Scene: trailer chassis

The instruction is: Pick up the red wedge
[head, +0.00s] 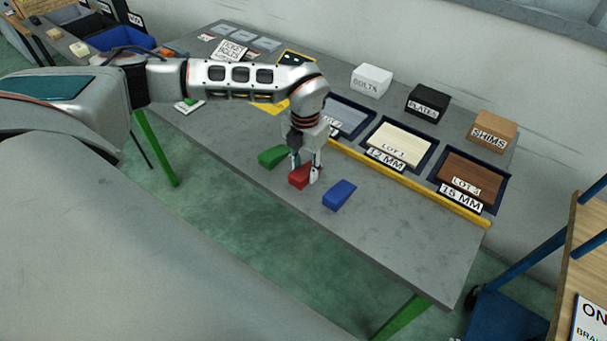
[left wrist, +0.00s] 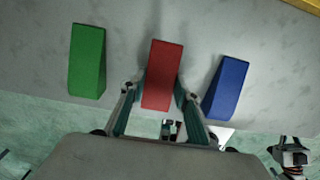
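The red wedge (head: 301,177) lies on the grey table near its front edge, between a green wedge (head: 273,156) and a blue wedge (head: 339,194). My left gripper (head: 307,174) points down over the red wedge, with one finger on each side of it. In the left wrist view the red wedge (left wrist: 162,75) lies between the open fingertips (left wrist: 160,95), with a small gap on each side. The green wedge (left wrist: 87,60) and blue wedge (left wrist: 225,87) are outside the fingers. A grey and black part (left wrist: 291,155) at the lower right may be my right gripper; its fingers are unclear.
A yellow bar (head: 410,183) runs along the table behind the wedges. Behind it are labelled trays with plates (head: 400,146) and white, black and brown boxes (head: 371,80). The table's front right (head: 400,245) is clear. A wooden shelf unit (head: 585,250) stands at right.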

